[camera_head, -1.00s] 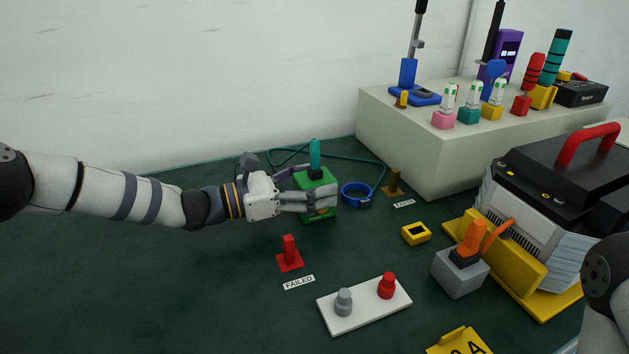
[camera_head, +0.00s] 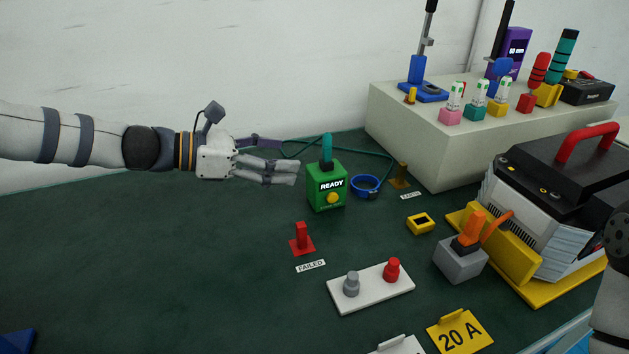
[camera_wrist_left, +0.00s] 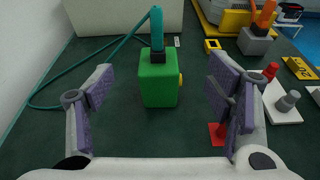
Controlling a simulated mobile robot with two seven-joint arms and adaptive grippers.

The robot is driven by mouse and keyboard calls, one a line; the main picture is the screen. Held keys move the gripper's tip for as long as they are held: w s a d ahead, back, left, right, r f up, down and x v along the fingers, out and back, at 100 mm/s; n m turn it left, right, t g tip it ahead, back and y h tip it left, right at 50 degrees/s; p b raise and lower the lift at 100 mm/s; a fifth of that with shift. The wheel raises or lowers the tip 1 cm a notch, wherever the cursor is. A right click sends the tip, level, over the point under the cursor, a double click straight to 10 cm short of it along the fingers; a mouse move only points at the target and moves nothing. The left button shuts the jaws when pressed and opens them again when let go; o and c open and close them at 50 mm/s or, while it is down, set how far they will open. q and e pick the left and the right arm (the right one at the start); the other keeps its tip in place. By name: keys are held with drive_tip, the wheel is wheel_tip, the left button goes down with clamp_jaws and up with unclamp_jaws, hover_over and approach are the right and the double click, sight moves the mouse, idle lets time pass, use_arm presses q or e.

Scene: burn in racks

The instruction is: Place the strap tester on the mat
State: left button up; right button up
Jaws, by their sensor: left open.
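The strap tester, a green box (camera_head: 327,190) with a READY label, a yellow button and a teal loop on top, stands upright on the dark green mat (camera_head: 190,265). It also shows in the left wrist view (camera_wrist_left: 158,85), between and beyond the spread fingers. My left gripper (camera_head: 289,161) is open and empty, just left of the tester, with its fingers pointing toward it and apart from it. Both purple-padded fingers show in the left wrist view.
A blue wrist strap (camera_head: 365,185) with a teal cord lies right of the tester. A red post (camera_head: 301,240) and a FAILED label (camera_head: 311,266) stand in front. A white plate (camera_head: 371,288) holds two knobs. A pale raised bench (camera_head: 420,145) stands behind right.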

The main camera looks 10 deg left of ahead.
sight(321, 165)
use_arm(q)
drive_tip(key=x, duration=0.3)
drive_tip(key=f+x, duration=0.1)
drive_tip(key=x, duration=0.3)
drive_tip(key=b+x, duration=0.1)
drive_tip(key=x, duration=0.2)
drive_tip(key=shift+w+f, duration=0.3)
drive_tip(key=shift+f, duration=0.1)
drive_tip(key=shift+a+r, duration=0.1)
drive_tip(key=shift+r, duration=0.05)
drive_tip(key=c, duration=1.5)
